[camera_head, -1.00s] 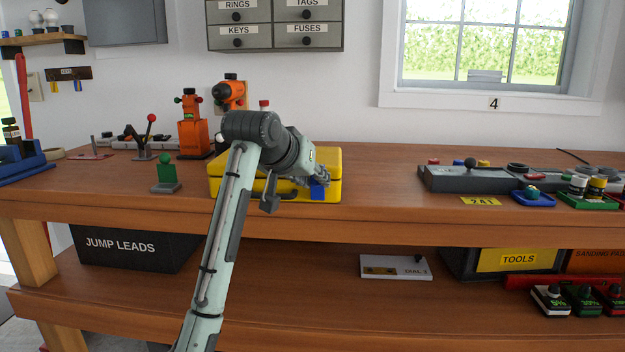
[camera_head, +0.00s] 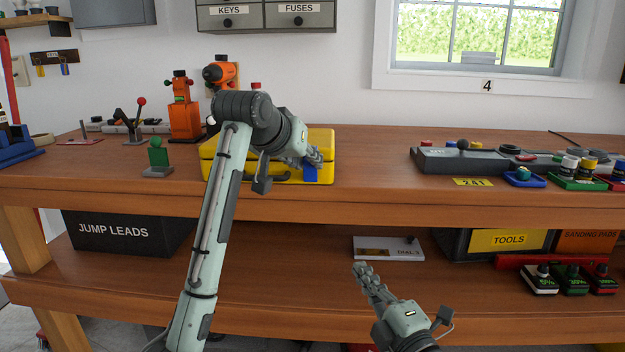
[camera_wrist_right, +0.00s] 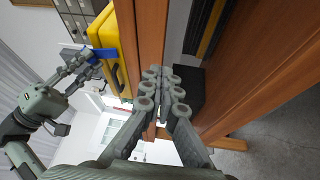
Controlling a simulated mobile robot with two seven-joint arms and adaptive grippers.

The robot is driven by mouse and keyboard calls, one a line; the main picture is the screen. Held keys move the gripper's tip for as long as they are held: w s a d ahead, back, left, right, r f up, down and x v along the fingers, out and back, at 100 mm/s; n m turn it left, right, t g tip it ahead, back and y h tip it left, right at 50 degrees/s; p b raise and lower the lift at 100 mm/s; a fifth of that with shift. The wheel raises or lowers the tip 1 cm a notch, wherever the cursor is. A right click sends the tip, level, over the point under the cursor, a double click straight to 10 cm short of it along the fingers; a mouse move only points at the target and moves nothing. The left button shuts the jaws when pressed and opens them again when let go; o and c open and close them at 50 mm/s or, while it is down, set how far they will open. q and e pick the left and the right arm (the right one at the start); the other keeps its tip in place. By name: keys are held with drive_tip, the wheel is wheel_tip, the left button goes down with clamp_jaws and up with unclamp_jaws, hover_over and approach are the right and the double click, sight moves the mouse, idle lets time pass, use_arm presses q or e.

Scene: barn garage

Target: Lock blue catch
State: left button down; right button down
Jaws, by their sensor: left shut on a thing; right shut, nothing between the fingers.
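The yellow case (camera_head: 325,148) lies on the workbench, partly hidden behind my left arm. Its blue catch (camera_head: 310,173) is on the front face, toward the right. My left gripper (camera_head: 316,158) is at the blue catch with its fingers shut on it. In the right wrist view the blue catch (camera_wrist_right: 106,53) and the yellow case (camera_wrist_right: 108,35) appear at the upper left, with the left gripper touching the catch. My right gripper (camera_head: 362,268) is shut and empty, low in front of the bench; its closed fingers (camera_wrist_right: 160,88) also show in the right wrist view.
The bench top (camera_head: 375,165) is clear just right of the case. A green-topped stand (camera_head: 158,158) is left of it, and a grey lever unit (camera_head: 465,160) is farther right. A lower shelf (camera_head: 270,270) holds a white dial plate (camera_head: 390,247) and boxes.

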sight(313, 179)
drive_tip(key=s+a+r+n+y, duration=0.3)
drive_tip(key=a+r+n+y, duration=0.25)
drive_tip(key=r, duration=0.55)
drive_tip(key=shift+n, duration=0.55)
drive_tip(key=shift+w+d+x, duration=0.3)
drive_tip(key=shift+d+x, duration=0.1)
drive_tip(key=shift+x, duration=1.65)
drive_tip(key=shift+w+d+x, duration=0.3)
drive_tip(key=shift+d+x, duration=0.1)
drive_tip(key=shift+x, duration=1.65)
drive_tip(key=shift+w+d+x, duration=0.25)
drive_tip(key=shift+d+x, duration=0.15)
drive_tip(key=shift+x, duration=1.65)
drive_tip(key=shift+r, duration=0.15)
